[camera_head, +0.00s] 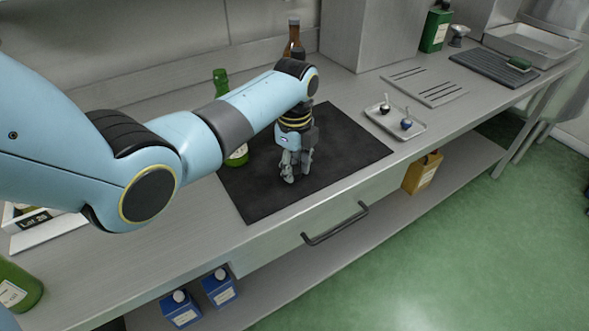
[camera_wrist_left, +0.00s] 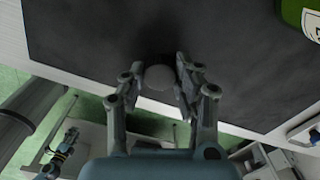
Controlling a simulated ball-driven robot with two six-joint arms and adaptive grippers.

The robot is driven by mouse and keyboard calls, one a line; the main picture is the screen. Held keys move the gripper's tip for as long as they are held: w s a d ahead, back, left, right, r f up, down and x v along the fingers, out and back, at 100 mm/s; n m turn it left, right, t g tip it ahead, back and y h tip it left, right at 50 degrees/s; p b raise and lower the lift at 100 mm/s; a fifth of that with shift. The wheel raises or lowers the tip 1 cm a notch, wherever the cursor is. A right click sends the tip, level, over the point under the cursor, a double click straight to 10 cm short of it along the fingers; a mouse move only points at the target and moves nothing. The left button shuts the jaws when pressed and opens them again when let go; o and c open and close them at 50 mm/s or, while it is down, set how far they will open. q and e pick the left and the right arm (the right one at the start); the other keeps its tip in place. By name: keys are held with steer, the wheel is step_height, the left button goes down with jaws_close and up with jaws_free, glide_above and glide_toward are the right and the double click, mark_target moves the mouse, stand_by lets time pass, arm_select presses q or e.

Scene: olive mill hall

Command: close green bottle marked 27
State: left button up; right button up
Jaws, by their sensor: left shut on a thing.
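A green bottle (camera_head: 220,83) stands upright at the left back edge of the black mat (camera_head: 345,145). My left arm hides its middle, and its label number is not readable. Part of a green bottle with a pale label also shows in the left wrist view (camera_wrist_left: 296,12). My left gripper (camera_head: 294,176) points down over the mat, right of the bottle and apart from it. In the left wrist view its fingers are shut on a small round pale grey thing (camera_wrist_left: 160,77), likely a cap or stopper. My right gripper (camera_wrist_left: 68,140) seems to show small at the lower left there; its fingers are unclear.
A brown bottle (camera_head: 293,35) stands behind my left wrist. The mat's right part is clear.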

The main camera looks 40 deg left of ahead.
arm_select(q)
steer(key=r, duration=0.2)
steer(key=d+r, duration=0.1)
steer(key=r, duration=0.1)
steer(key=shift+w+b, duration=0.3)
steer(key=shift+w, duration=0.1)
steer(key=w+d+r+b, duration=0.2)
steer(key=w+d+r, duration=0.4)
steer(key=d, duration=0.2)
steer(key=shift+d+r+b, duration=0.2)
steer(key=shift+b, duration=0.2)
